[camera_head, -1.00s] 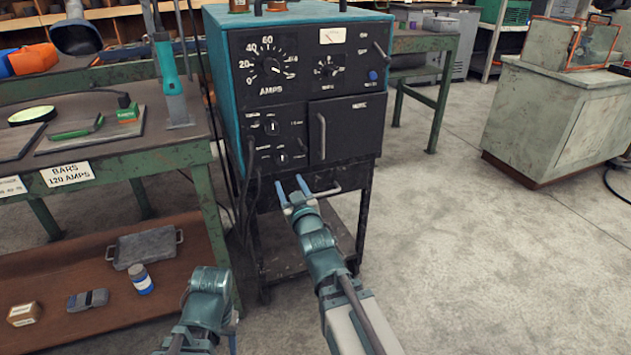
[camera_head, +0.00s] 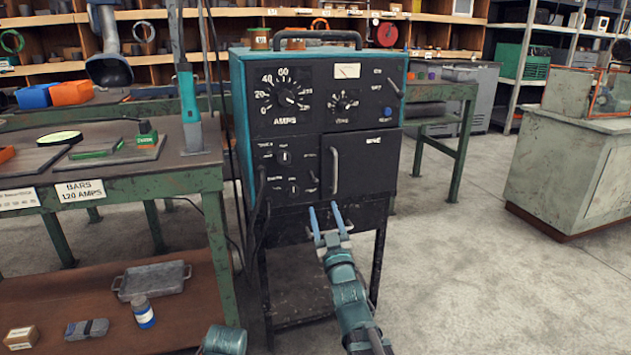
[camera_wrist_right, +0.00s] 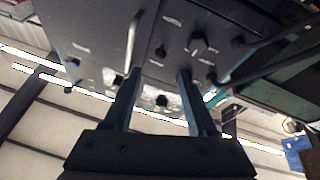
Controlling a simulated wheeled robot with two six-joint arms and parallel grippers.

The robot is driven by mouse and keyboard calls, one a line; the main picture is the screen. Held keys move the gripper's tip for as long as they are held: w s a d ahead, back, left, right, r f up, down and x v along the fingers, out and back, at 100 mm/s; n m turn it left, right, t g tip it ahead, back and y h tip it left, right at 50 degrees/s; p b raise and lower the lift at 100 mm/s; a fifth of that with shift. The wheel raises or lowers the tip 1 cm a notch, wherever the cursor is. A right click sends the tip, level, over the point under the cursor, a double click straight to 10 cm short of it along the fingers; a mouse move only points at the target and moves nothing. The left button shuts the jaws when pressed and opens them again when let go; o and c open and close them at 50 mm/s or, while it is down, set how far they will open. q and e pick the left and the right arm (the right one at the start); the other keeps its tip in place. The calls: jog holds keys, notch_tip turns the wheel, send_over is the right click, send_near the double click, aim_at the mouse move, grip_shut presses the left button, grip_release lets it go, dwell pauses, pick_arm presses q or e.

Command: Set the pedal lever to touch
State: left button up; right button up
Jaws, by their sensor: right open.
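The welding machine (camera_head: 318,130) has a dark front panel with dials, knobs and small switches. My right gripper (camera_head: 324,209) is open and empty, fingers pointing up, in front of the panel's lower edge below the door handle (camera_head: 334,170). My left gripper is out of view.
A green workbench (camera_head: 140,180) stands close on the left, with a tray (camera_head: 152,280) and bottle (camera_head: 143,312) on its lower shelf. Cables hang at the machine's left side. Open floor (camera_head: 455,285) lies to the right, before a grey cabinet (camera_head: 570,165).

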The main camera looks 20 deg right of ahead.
aim_at(315, 180)
jog(key=p+x, duration=0.3)
jog(key=x, duration=0.8)
jog(key=shift+w+p, duration=0.1)
jog(key=shift+p, duration=0.3)
grip_shut()
